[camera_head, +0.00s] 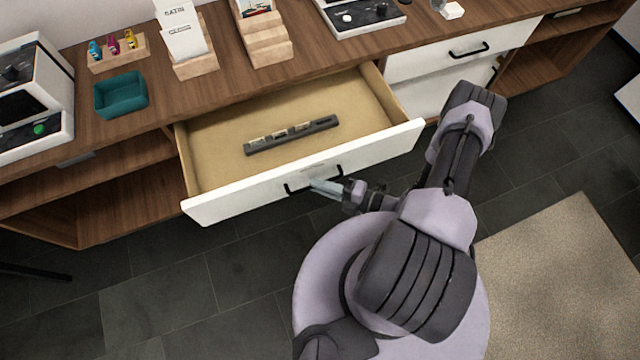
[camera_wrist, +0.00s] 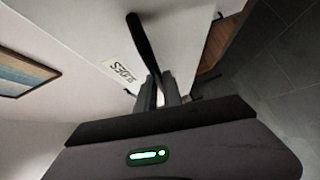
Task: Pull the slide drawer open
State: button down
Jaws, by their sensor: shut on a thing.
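The slide drawer (camera_head: 240,200) has a white front and a tan inside, and it stands well out from the wooden counter. A dark slide rack (camera_head: 290,135) with several pale slides lies in it. My gripper (camera_head: 318,184) is at the black bar handle (camera_head: 294,189) on the drawer front. In the wrist view my gripper (camera_wrist: 160,92) is shut on the handle (camera_wrist: 140,40), beside a label (camera_wrist: 123,74) that seems to read "SLIDES". The fingers hide part of the handle.
A second white drawer (camera_head: 440,62) to the right is shut. The counter top (camera_head: 120,125) bears a teal tray (camera_head: 121,108), card holders and instruments. Open shelves (camera_head: 110,200) are at the left. Grey tiled floor (camera_head: 200,290) is clear in front, with a beige rug (camera_head: 560,260) at the right.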

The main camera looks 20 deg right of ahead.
jog(key=c, duration=1.5)
grip_release()
jog(key=p+v, duration=0.3)
jog(key=v, duration=1.4)
jog(key=shift+s+d, duration=0.15)
